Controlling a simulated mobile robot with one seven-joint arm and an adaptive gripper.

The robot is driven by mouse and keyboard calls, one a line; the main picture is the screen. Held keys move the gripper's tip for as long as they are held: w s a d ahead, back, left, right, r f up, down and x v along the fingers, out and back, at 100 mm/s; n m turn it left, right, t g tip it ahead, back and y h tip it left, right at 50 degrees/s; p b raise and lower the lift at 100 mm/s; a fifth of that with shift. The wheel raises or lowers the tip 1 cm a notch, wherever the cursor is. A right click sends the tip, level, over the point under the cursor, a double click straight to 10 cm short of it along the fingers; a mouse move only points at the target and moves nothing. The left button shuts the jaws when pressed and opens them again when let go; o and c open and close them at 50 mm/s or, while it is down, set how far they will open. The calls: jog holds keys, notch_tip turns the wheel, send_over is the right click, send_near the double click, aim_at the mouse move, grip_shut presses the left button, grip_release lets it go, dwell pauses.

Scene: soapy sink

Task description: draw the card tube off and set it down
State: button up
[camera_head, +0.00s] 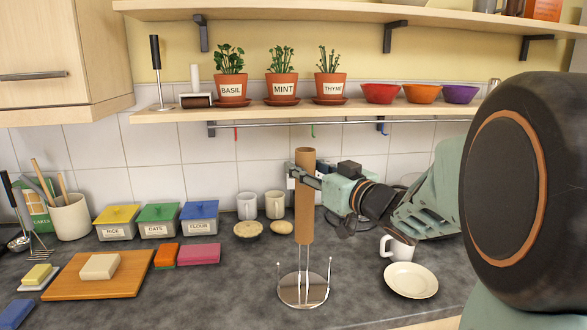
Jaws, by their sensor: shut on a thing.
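The brown card tube (304,215) stands upright over the wire paper-towel stand (291,292) on the worktop. Its lower end is well above the stand's round base, and thin metal rods show below it. The tube appears to be around the stand's upper rod, but its inside is hidden. My gripper (304,179) comes from the right and is shut on the upper part of the tube. The tube's top end sticks up above the fingers.
A white mug (397,249) and a plate (411,280) stand right of the stand. A shelf (350,109) with pots and bowls hangs above. Bare worktop surrounds the stand's front.

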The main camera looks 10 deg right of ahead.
notch_tip(320, 180, up, 15)
jog(key=p, duration=1.3)
dwell(3.0)
jog(key=shift+r, duration=0.25)
notch_tip(320, 180, up, 5)
jog(key=shift+f+p, duration=0.15)
jog(key=shift+p, duration=0.25)
dwell(0.6)
jog(key=shift+f, duration=0.1)
